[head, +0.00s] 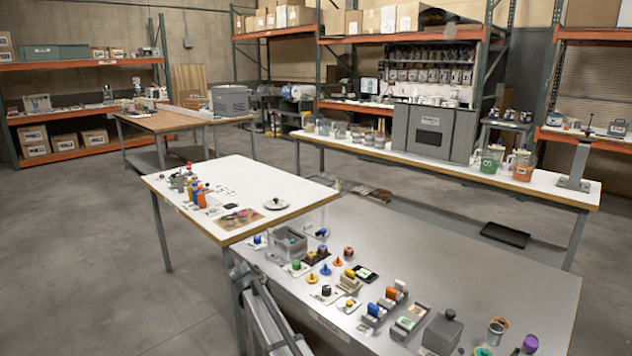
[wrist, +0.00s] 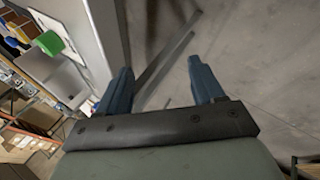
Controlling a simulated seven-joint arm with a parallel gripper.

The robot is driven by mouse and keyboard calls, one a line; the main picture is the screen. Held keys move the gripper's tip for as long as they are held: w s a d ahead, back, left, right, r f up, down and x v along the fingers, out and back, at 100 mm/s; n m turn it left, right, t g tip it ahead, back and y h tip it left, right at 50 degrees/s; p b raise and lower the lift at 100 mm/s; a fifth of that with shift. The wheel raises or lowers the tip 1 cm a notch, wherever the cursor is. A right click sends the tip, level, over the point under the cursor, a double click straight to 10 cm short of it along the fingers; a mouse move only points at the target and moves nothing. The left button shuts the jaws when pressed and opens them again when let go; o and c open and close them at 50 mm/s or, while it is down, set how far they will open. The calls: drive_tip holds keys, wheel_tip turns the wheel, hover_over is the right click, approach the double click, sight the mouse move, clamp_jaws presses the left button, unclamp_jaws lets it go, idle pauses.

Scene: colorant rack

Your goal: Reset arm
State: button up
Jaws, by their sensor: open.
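My gripper (wrist: 163,82) shows in the wrist view with two blue fingers apart and nothing between them. Beyond the fingers are grey floor and a table leg. In the head view my arm shows low in the frame, by the front edge of the grey table (head: 470,262); the gripper's fingers cannot be made out there. Small colored items stand on the grey table, including a grey box (head: 442,332), a grey open bin (head: 290,243) and a purple-topped container (head: 530,343).
A white-topped table (head: 285,187) adjoins the grey table and holds several small bottles. A long white bench (head: 540,185) with a grey cabinet (head: 432,132) stands behind. Shelving lines the back wall. The floor at left (head: 80,240) is clear. A green item (wrist: 49,43) shows in the wrist view.

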drive_tip(key=s+d+f+m+g+h, duration=0.1)
drive_tip(key=s+d+f+m+g, duration=0.15)
drive_tip(key=s+d+f, duration=1.05)
drive_tip(key=s+d+f+m+g, duration=0.2)
drive_tip(key=s+d+f+g, duration=0.2)
drive_tip(key=s+d+f, duration=0.9)
drive_tip(key=s+d+f+m+g, duration=0.2)
drive_tip(key=s+d+f, duration=0.1)
drive_tip(key=s+f, duration=0.3)
drive_tip(key=s+d+f+m+g, duration=0.1)
drive_tip(key=s+d+f+m, duration=0.2)
drive_tip(key=s, duration=0.6)
drive_tip(key=s+d+f+m+g+y, duration=0.1)
drive_tip(key=s+m+g, duration=0.1)
drive_tip(key=s, duration=0.8)
drive_tip(key=s+d+f+m+g+y, duration=0.1)
drive_tip(key=s+d+g, duration=0.1)
drive_tip(key=s, duration=0.8)
drive_tip(key=shift+s+d+f+m, duration=0.25)
drive_tip(key=shift+f+m, duration=0.05)
drive_tip(key=shift+m, duration=0.05)
